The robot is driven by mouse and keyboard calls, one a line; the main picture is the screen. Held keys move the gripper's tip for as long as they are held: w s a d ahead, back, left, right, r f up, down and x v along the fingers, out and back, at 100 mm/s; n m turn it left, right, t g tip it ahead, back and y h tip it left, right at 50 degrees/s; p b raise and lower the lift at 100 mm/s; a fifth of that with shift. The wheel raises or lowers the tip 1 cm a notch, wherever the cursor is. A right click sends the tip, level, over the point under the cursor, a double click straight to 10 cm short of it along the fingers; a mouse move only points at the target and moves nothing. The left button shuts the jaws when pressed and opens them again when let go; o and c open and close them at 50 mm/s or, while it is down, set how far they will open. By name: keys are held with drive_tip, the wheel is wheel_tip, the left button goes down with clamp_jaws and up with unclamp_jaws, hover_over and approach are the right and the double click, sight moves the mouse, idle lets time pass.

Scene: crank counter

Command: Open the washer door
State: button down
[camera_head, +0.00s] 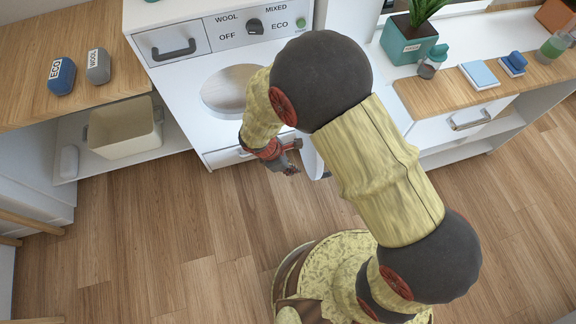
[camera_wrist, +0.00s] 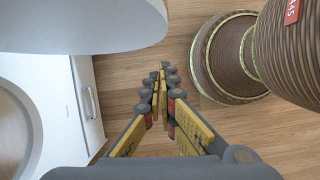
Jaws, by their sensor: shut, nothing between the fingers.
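The white washer (camera_head: 180,75) stands at the top middle of the head view, with a round grey opening (camera_head: 225,92) in its front. Its ring-shaped rim also shows at the left edge of the wrist view (camera_wrist: 30,125). The washer door (camera_wrist: 85,25) is a large pale rounded panel at the top left of the wrist view, standing out from the front. In the head view a white part of it (camera_head: 312,158) shows beside my arm; the rest is hidden. My gripper (camera_head: 290,168) is shut and empty, low in front of the washer. Its fingers (camera_wrist: 162,75) point past the door's edge.
A lower panel with a silver handle (camera_wrist: 88,102) lies below the opening. Wooden counters flank the washer; the right one has a drawer handle (camera_head: 470,119). A beige bin (camera_head: 125,132) sits on the left shelf. The floor (camera_head: 150,240) in front is clear.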

drive_tip(key=shift+w+d+f+b, duration=0.15)
drive_tip(key=shift+d+f+b, duration=0.25)
drive_tip(key=shift+d, duration=0.45)
drive_tip(key=shift+w+d+f+b, duration=0.25)
drive_tip(key=shift+d+f, duration=0.25)
drive_tip(key=shift+d, duration=0.3)
drive_tip(key=shift+w+d+f+b, duration=0.1)
drive_tip(key=shift+d+f+b, duration=0.35)
drive_tip(key=shift+d, duration=0.4)
drive_tip(key=w+d+n, duration=0.1)
drive_tip(key=w+d, duration=0.1)
drive_tip(key=d, duration=0.8)
drive_tip(key=shift+w, duration=0.1)
